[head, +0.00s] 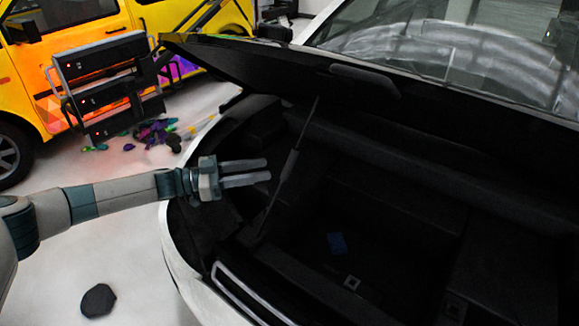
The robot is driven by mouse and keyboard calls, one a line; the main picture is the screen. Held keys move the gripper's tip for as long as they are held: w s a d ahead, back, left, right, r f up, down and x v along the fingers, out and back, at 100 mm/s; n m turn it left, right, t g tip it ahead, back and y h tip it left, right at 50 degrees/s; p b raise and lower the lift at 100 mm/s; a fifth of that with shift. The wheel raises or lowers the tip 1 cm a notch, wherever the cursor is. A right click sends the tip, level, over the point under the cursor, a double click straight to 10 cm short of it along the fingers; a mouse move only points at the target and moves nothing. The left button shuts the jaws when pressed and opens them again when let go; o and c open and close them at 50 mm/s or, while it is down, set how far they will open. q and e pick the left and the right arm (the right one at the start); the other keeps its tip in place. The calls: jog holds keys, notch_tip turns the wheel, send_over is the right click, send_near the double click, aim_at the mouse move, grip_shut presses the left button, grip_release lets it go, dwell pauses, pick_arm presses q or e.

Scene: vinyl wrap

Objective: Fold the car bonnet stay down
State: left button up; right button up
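The car bonnet (400,120) is raised over the open front bay of a white car. The thin stay (289,166) stands tilted in the bay, its top reaching up toward the bonnet's underside and its lower end near the front edge. My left gripper (269,169) is just left of the stay, with its two fingers apart and pointing right toward it. Nothing shows between the fingers. I cannot tell from this view how far in depth the fingers are from the stay. My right gripper is not in view.
The bay (350,220) is dark, with a small blue item (338,243) inside. A yellow van (70,50) and a rack of dark boxes (105,85) stand behind at left. A dark piece (98,300) lies on the pale floor, which is otherwise clear at lower left.

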aim_at(290, 168)
pick_arm(q)
jog(key=b+x, duration=0.1)
jog(key=x, duration=0.8)
jog(key=shift+b, duration=0.4)
grip_shut()
